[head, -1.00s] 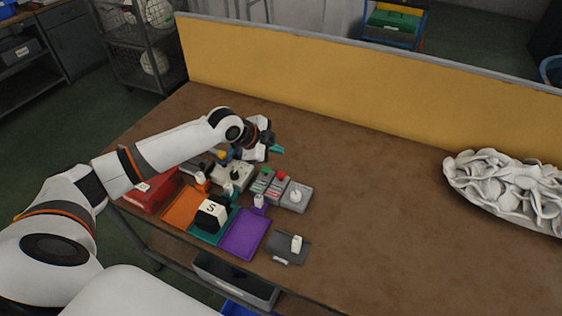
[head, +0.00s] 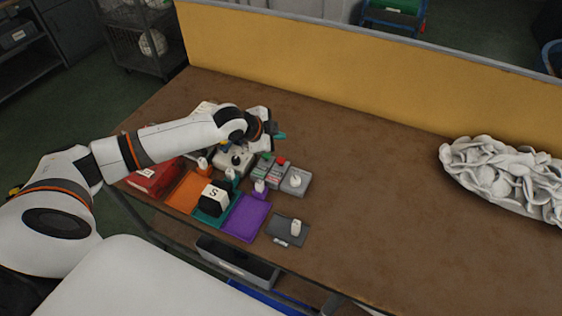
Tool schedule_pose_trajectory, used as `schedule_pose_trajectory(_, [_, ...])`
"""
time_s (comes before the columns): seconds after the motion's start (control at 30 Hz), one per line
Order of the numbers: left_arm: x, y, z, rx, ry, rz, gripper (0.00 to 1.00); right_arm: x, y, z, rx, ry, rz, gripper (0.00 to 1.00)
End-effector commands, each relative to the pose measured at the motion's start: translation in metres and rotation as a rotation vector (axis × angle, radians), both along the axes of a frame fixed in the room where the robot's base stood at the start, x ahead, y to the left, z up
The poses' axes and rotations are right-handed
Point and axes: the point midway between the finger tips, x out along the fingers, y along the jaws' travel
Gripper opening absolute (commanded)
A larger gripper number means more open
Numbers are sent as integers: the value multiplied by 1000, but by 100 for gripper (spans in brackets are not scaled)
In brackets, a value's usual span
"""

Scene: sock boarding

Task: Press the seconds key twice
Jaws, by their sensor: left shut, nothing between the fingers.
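My left gripper (head: 279,136) is over the table behind a row of small devices, its teal fingertips shut and empty. A small grey box with a green button (head: 264,158) and one with a red button (head: 281,161) stand just in front of it. A grey block with a white knob (head: 295,180) is at their right. A pale box with a dark knob (head: 235,160) is at their left, partly behind my arm. I cannot read which key is the seconds key. The gripper appears apart from the buttons. My right gripper is out of view.
Orange (head: 188,192), teal (head: 212,220) and purple (head: 246,218) trays lie in front, with a black and white block marked S (head: 213,199) on the teal one. A red box (head: 152,178) is left. A heaped white pile (head: 500,178) is far right. The table's middle is clear.

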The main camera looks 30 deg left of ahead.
Motion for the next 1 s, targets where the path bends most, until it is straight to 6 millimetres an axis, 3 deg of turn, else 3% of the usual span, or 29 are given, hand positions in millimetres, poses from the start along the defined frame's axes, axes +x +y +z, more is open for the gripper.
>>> schedule_pose_trajectory(0.03, [0, 0, -11, 0, 0, 0, 0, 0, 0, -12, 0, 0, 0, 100])
schedule_pose_trajectory(0.37, [0, 0, -55, 1, 1, 0, 0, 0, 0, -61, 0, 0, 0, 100])
schedule_pose_trajectory(0.63, [0, 0, -75, 1, 1, 0, 0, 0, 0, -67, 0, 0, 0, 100])
schedule_pose_trajectory(1.0, [0, 0, -76, 0, 1, -1, 0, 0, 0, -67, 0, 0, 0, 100])
